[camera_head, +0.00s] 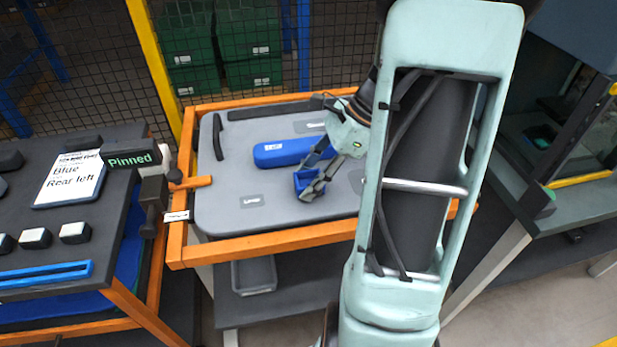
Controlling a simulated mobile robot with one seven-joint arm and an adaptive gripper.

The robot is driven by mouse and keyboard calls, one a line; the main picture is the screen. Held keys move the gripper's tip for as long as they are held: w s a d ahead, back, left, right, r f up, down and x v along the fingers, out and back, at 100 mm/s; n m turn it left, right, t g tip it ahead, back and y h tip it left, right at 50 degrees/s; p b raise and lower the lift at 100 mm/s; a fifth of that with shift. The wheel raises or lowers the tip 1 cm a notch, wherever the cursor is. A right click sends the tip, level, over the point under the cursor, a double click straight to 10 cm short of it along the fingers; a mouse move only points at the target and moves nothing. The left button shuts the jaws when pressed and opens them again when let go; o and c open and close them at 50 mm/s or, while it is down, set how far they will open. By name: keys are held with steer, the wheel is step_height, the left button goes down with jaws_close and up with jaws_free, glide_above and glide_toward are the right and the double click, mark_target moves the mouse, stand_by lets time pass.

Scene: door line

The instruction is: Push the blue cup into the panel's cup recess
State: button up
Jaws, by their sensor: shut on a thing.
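The blue cup (303,180) is a small open-topped box at the middle of the grey door panel (225,215). My gripper (313,187) is shut on the cup, with its fingers at the cup's right side. The cup is over the panel's face; I cannot tell whether it touches it. I cannot make out the cup recess; the cup, my gripper and my arm cover part of the panel.
A long blue part (283,152) lies on the panel just above the cup. An orange frame (270,248) surrounds the panel. At left, a dark table (60,240) carries a sign card (70,182) and several blocks. A mesh fence stands behind.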

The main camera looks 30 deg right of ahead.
steer(key=shift+f+b, duration=0.3)
steer(key=shift+f, duration=0.2)
steer(key=shift+o, duration=0.2)
steer(key=shift+s+f, duration=0.15)
steer(key=shift+f, duration=0.1)
steer(key=shift+s+f+b, duration=0.15)
steer(key=shift+f+b, duration=0.15)
steer(key=shift+s+f+b, duration=0.15)
steer(key=shift+f+b, duration=0.15)
steer(key=shift+f, duration=0.05)
steer(key=shift+o, duration=0.4)
steer(key=shift+s+a+f, duration=0.1)
steer(key=shift+a+f, duration=0.05)
steer(key=shift+f, duration=0.15)
stand_by(1.1)
jaws_close()
steer(key=shift+c, duration=1)
jaws_free()
steer(key=shift+w+f+p, duration=0.25)
steer(key=shift+f+p, duration=0.05)
steer(key=shift+f, duration=0.1)
steer(key=shift+o, duration=0.2)
steer(key=shift+d, duration=0.2)
